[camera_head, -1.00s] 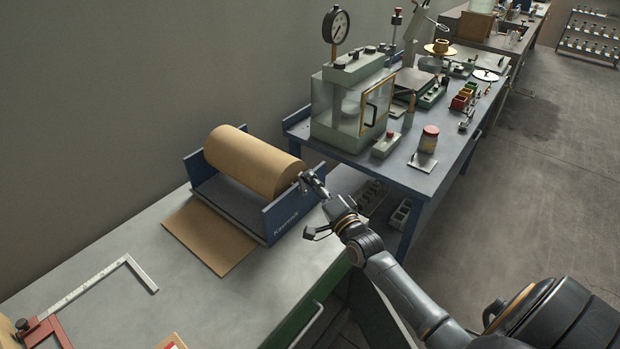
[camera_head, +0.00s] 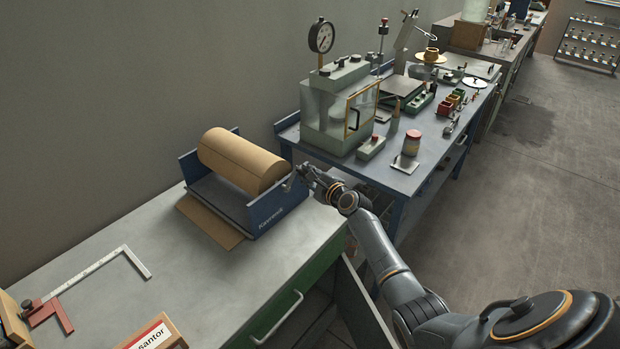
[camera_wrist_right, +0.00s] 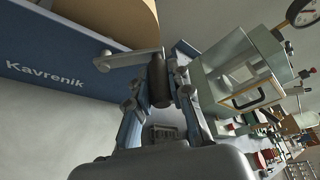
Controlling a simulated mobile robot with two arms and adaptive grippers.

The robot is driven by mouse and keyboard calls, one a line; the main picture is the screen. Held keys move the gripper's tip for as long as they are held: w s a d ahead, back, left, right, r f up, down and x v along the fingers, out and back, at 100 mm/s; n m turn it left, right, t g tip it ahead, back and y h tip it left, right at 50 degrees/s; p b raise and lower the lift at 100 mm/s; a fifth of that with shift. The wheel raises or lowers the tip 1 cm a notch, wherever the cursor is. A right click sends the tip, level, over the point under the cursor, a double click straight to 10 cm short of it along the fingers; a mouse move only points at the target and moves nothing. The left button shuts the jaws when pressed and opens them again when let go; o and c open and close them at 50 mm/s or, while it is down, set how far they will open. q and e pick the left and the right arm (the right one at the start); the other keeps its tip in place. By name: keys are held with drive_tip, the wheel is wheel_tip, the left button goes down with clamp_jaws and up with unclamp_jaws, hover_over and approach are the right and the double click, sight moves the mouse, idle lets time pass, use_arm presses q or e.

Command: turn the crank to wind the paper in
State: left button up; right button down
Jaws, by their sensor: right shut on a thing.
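The brown paper roll (camera_head: 238,160) sits in a blue holder (camera_head: 270,208) on the bench, with "Kavrenik" on its side panel. A flat strip of loose brown paper (camera_head: 213,222) hangs out of the holder's front onto the bench. The crank's metal arm (camera_wrist_right: 128,59) comes off the holder's right side panel. Its dark handle (camera_wrist_right: 158,82) stands between the fingers of my right gripper (camera_wrist_right: 160,90). My right gripper (camera_head: 303,177) is shut on this handle in the head view, where the handle is mostly hidden. My left gripper is not in view.
A second blue table (camera_head: 385,172) stands close behind, with a glass-sided press (camera_head: 335,115), a red-lidded jar (camera_head: 411,143) and small parts. A metal square (camera_head: 95,268) and a box (camera_head: 153,335) lie at the front left. The bench middle is clear.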

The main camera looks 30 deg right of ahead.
drive_tip(key=shift+w+d+f+m+g+y, duration=0.15)
drive_tip(key=shift+d+f+m+g+y, duration=0.2)
drive_tip(key=shift+m, duration=0.35)
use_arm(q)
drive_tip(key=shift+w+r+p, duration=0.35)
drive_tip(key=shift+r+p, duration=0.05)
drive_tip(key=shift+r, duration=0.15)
use_arm(e)
drive_tip(key=shift+w+d+f+m+g+y, duration=0.1)
drive_tip(key=shift+d+f+m+g+y, duration=0.25)
drive_tip(key=shift+f+m, duration=0.35)
drive_tip(key=shift+d+f+m+g+y, duration=0.15)
drive_tip(key=shift+f+m+y, duration=0.25)
drive_tip(key=shift+f+m, duration=0.25)
drive_tip(key=shift+w+d+f+m+g+y, duration=0.1)
drive_tip(key=shift+f+m+g+y, duration=0.25)
drive_tip(key=shift+m, duration=0.5)
drive_tip(key=shift+f+y, duration=0.2)
drive_tip(key=shift+y, duration=0.05)
drive_tip(key=c, duration=1.2)
unclamp_jaws()
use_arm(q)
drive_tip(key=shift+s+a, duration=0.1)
use_arm(e)
drive_tip(key=v, duration=1.2)
drive_tip(key=shift+s+a, duration=0.1)
